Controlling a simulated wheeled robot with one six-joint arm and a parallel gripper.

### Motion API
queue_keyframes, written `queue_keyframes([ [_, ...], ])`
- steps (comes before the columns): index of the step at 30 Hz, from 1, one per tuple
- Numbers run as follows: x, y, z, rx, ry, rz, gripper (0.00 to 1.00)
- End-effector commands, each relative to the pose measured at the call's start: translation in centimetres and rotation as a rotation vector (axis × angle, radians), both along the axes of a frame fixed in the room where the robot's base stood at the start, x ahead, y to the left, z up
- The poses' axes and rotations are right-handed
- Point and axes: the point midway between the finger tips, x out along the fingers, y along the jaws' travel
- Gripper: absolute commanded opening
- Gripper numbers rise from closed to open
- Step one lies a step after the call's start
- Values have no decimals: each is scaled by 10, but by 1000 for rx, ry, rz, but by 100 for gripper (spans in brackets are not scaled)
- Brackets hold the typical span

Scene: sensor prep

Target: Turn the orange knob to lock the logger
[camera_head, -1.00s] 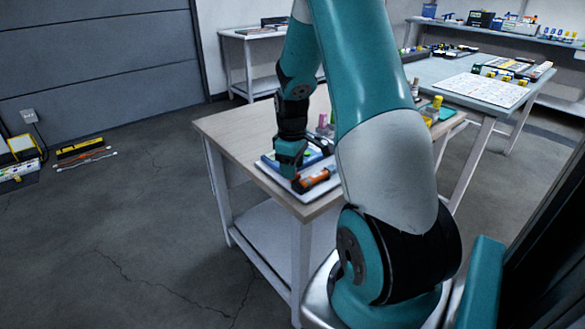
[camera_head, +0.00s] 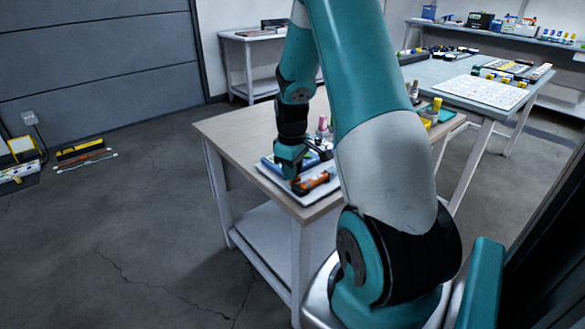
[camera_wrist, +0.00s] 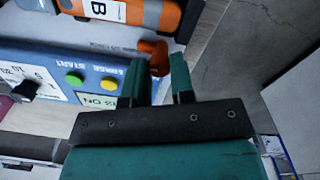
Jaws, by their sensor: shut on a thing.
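The orange knob (camera_wrist: 154,56) sits at the right end of the blue panel (camera_wrist: 75,72) in the wrist view. My gripper (camera_wrist: 160,64) has its two teal fingers on either side of the knob and is shut on it. The fingers hide part of the knob. The orange and grey logger (camera_wrist: 125,12), with a white label "B", lies just beyond the panel. In the head view my gripper (camera_head: 289,172) is low over the table's front corner, beside the logger (camera_head: 314,181). The knob cannot be made out there.
Bottles and yellow-topped items stand farther back on the wooden table (camera_head: 230,128). Its edge is close to the right of the knob. A second table (camera_head: 440,70) stands behind.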

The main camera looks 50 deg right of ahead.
Motion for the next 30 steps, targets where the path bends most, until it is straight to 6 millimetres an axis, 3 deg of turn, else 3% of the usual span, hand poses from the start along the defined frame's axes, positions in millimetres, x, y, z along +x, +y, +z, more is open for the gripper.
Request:
queue_keyframes([
  [30, 1, -1, 3, -1, -1, -916, 0],
])
